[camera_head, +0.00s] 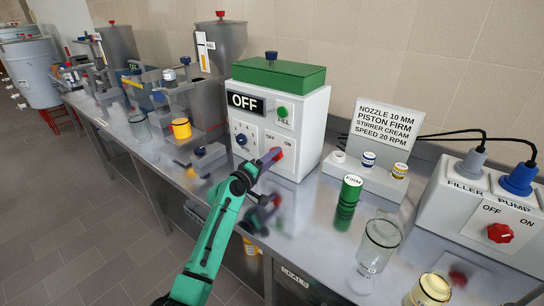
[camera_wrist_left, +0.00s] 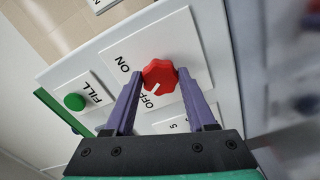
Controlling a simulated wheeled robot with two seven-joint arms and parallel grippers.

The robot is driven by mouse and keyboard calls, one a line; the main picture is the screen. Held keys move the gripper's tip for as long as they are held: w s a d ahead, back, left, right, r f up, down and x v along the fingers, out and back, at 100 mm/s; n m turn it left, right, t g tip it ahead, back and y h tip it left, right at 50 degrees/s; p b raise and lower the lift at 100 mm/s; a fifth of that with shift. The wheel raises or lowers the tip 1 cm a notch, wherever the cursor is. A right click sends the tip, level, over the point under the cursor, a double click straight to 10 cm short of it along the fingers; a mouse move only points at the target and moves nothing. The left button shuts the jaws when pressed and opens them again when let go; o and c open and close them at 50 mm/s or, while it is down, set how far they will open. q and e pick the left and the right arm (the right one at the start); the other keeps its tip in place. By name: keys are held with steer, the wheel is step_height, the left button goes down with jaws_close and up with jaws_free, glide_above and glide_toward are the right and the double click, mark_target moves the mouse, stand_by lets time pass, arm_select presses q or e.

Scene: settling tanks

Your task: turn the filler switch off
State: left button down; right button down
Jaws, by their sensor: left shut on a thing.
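The white filler machine (camera_head: 310,130) with a green lid stands on the steel bench; its black display (camera_head: 246,102) reads OFF. Its red switch knob (camera_head: 279,154), between the OFF and ON labels, is partly hidden by my left gripper (camera_head: 268,157). In the left wrist view my left gripper (camera_wrist_left: 158,76) has its purple fingers on both sides of the red knob (camera_wrist_left: 160,73), shut on it. The knob's white mark points toward the OFF label (camera_wrist_left: 149,101). My right gripper is in neither view.
The green FILL button (camera_head: 283,112) and blue dial (camera_head: 241,139) are close to the switch. A green FIRM cylinder (camera_head: 350,190) and a glass jar (camera_head: 380,240) stand to the right. A power box (camera_head: 480,215) with its own red knob is at far right.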

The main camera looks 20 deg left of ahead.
arm_select(q)
steer(key=shift+n, duration=0.5)
steer(key=shift+c, duration=1.1)
jaws_free()
steer(key=b+v, duration=0.1)
steer(key=v, duration=1.3)
steer(key=shift+s, duration=0.3)
steer(key=shift+a+f, duration=0.1)
